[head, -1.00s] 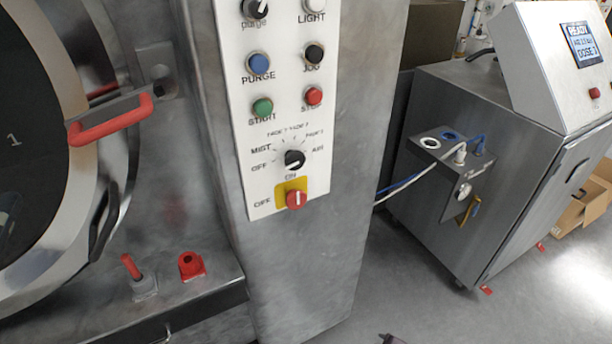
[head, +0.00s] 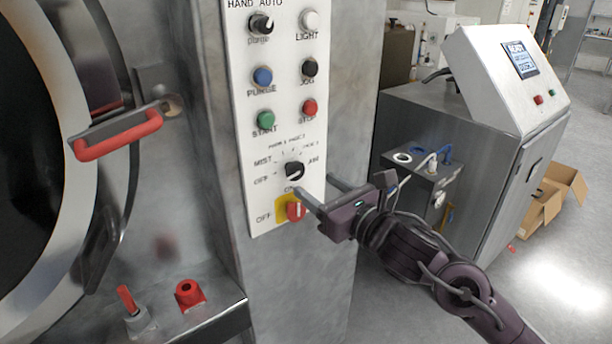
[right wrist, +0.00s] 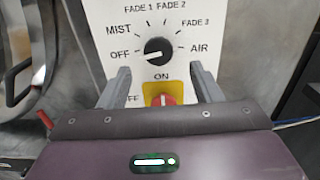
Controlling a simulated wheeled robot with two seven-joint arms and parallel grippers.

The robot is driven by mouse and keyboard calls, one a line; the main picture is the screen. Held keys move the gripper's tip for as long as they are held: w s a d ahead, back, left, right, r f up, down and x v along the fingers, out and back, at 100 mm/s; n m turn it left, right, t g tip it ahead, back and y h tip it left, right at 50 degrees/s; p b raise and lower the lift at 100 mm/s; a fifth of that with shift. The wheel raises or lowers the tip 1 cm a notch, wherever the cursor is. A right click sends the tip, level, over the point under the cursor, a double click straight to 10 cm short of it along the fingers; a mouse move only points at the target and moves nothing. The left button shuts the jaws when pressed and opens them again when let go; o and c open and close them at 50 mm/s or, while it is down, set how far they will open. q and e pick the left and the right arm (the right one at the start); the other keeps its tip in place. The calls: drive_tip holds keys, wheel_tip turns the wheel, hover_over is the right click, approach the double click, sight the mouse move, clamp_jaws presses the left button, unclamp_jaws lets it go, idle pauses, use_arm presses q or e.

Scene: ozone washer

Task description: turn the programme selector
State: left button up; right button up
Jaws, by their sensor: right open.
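The programme selector (head: 293,171) is a round black knob with a white pointer line on the white control panel (head: 249,197). In the right wrist view the selector (right wrist: 157,51) is ringed by the labels OFF, MIST, FADE 1, FADE 2, FADE 3 and AIR, and its white line lies toward OFF. My right gripper (head: 316,186) is open and empty in front of the panel, just below and right of the selector. In the right wrist view my right gripper (right wrist: 160,82) has its fingers apart, below the knob on either side. My left gripper is not in view.
A red ON/OFF switch (head: 295,211) on a yellow plate sits just below the selector. Purge, jog, start and stop buttons are above it. A red door handle (head: 118,136) juts out at left. A steel cabinet (head: 480,150) stands at right.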

sight(297, 173)
drive_tip(key=p+x, duration=0.1)
drive_tip(key=x, duration=0.3)
drive_tip(key=shift+w+a+r, duration=0.1)
drive_tip(key=shift+a+r, duration=0.05)
drive_tip(key=shift+r, duration=0.05)
drive_tip(key=shift+w+a+f, duration=0.15)
drive_tip(key=shift+w+a, duration=0.2)
drive_tip(key=shift+w, duration=0.15)
drive_tip(key=c, duration=1)
drive_tip(key=shift+o, duration=0.2)
